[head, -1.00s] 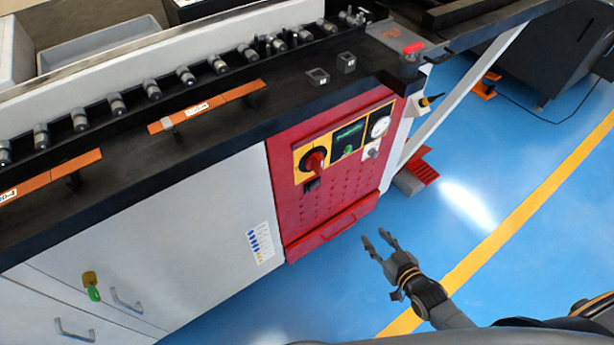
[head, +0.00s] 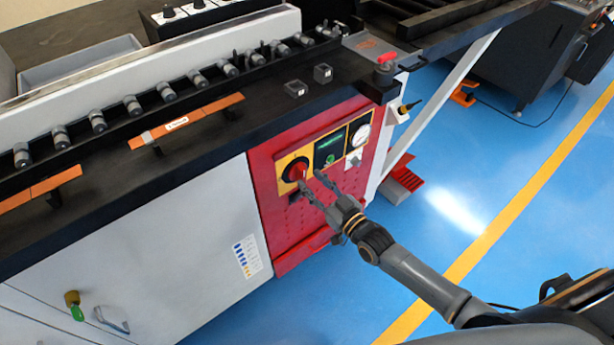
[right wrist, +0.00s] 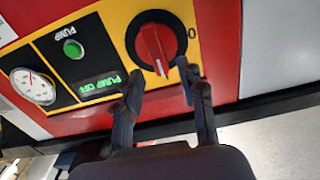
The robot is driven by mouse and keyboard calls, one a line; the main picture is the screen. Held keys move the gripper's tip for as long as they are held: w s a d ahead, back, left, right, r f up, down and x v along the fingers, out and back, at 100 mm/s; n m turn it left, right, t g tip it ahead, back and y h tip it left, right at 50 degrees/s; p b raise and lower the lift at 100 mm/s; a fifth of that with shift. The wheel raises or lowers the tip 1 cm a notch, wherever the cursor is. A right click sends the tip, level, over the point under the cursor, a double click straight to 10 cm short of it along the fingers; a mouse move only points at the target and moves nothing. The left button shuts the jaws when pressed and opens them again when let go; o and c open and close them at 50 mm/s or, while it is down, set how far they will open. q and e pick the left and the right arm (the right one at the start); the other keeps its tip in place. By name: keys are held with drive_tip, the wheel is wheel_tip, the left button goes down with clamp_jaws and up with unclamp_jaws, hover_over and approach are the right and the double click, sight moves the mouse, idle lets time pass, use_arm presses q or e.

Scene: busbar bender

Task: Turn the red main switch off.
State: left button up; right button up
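The red main switch (head: 296,171) is a red knob on a black disc over a yellow plate, on the red front panel (head: 283,222) of the machine. In the right wrist view the switch (right wrist: 154,45) shows a white mark on its knob, and a "0" is printed beside the disc. My right gripper (head: 311,181) is close in front of the switch, open and empty. In the right wrist view its two fingertips (right wrist: 160,82) are apart, on either side of the knob's lower end; contact cannot be told. My left gripper is out of view.
Beside the switch are a "PUMP OFF" display (right wrist: 99,86), a green button (right wrist: 72,49) and a pressure gauge (right wrist: 33,86). A black worktop (head: 225,120) overhangs the panel.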

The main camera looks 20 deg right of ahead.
sight(304, 175)
drive_tip(key=shift+x, duration=1.5)
drive_tip(key=shift+c, duration=0.2)
clamp_jaws()
